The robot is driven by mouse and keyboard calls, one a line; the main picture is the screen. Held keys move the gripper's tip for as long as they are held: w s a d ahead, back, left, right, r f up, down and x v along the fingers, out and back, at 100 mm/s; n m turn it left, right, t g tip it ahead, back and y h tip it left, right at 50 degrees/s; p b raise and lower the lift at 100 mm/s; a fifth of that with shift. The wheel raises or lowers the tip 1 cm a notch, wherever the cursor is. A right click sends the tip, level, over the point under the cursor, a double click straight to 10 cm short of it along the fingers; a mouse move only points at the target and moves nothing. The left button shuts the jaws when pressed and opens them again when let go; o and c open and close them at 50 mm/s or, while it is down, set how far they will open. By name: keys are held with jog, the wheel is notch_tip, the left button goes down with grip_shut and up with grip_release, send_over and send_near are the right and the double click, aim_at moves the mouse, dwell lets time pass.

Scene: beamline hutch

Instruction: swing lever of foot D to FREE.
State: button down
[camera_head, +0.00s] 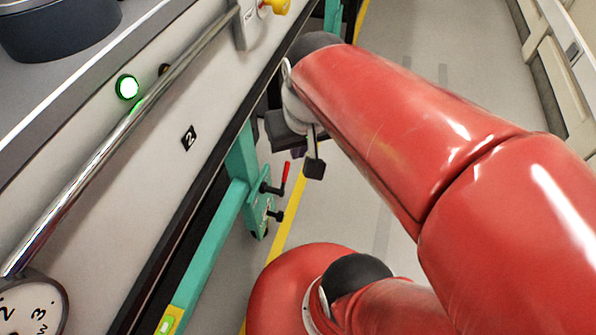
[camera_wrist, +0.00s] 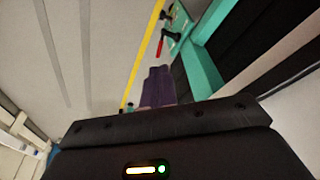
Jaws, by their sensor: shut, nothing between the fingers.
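A small lever with a red handle (camera_head: 285,176) stands out from a teal foot bracket (camera_head: 257,212) on the frame under the bench. No foot letter or FREE mark is readable. The lever (camera_wrist: 160,46) also shows in the wrist view, beyond the fingertips and near their line. My gripper (camera_head: 315,167) is shut and empty, apart from the lever and to its upper right in the head view. Its dark fingers (camera_wrist: 158,78) are together in the wrist view. My wrist is partly hidden behind my red arm.
A black knob (camera_head: 277,215) sits just below the lever. The teal beam (camera_head: 212,245) and bench panel (camera_head: 150,150) border the left. A chrome rail (camera_head: 110,150) runs along the panel. A yellow floor line (camera_head: 288,218) passes by the foot; the grey floor (camera_head: 440,60) right of it is clear.

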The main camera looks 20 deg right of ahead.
jog(key=w+d+f+m+g+y+b, duration=0.1)
jog(key=w+d+f+g+y, duration=0.15)
jog(key=f, duration=0.35)
jog(key=w+d+f+m+g+y+b, duration=0.1)
jog(key=w+f+m+g+b, duration=0.15)
jog(key=f, duration=0.25)
jog(key=m+y+b, duration=0.3)
jog(key=m+y, duration=0.1)
jog(key=y, duration=0.9)
send_near(286, 172)
jog(key=s+f, duration=0.3)
jog(key=s, duration=0.2)
jog(key=d+f+m+t+y+b, duration=0.2)
jog(key=d+f+t+y, duration=0.3)
jog(key=t, duration=0.3)
jog(key=shift+d+m, duration=0.35)
jog(key=shift+d, duration=0.4)
jog(key=x, duration=1.4)
jog(key=shift+b, duration=0.3)
